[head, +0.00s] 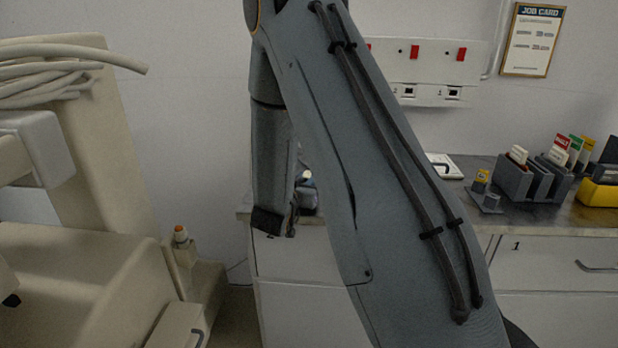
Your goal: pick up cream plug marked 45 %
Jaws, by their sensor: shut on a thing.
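My arm crosses the middle of the head view, and its lower end hangs in front of the wall and counter. The jaws of my gripper cannot be made out; they seem hidden behind my own arm. No cream plug marked 45 % can be made out, and no marking of that kind is legible.
A beige cart (115,165) with coiled hoses (50,70) fills the left. A grey counter (545,215) at the right bears a dark card rack (535,180), a grey block with a yellow piece (483,190) and a yellow bin (598,193). A job card (532,40) hangs above.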

